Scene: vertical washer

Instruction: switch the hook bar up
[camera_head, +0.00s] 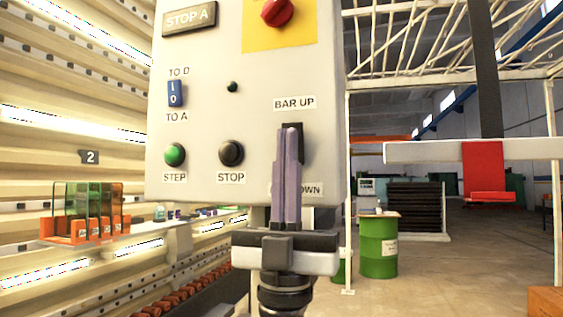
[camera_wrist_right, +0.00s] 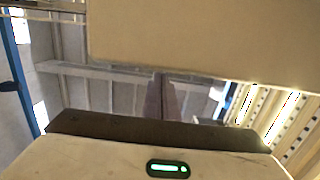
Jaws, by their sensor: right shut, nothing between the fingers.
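The control panel (camera_head: 205,120) is a pale grey box filling the upper middle of the head view. The hook bar switch (camera_head: 297,133) is a dark lever between the "BAR UP" label (camera_head: 294,104) and a lower label ending in "DOWN" (camera_head: 308,189); most of it is hidden behind my fingers. My right gripper (camera_head: 288,133) points up in front of the switch, fingers shut and empty. Whether the fingertips touch the switch I cannot tell. In the right wrist view the shut fingers (camera_wrist_right: 166,78) reach up towards the panel's underside (camera_wrist_right: 200,40). My left gripper is not in view.
The panel also carries a green STEP button (camera_head: 175,155), a black STOP button (camera_head: 231,153), a blue switch (camera_head: 175,94) and a red knob (camera_head: 277,11). At right hangs a white bar (camera_head: 430,152) with a red piece (camera_head: 483,170). A green barrel (camera_head: 378,247) stands behind.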

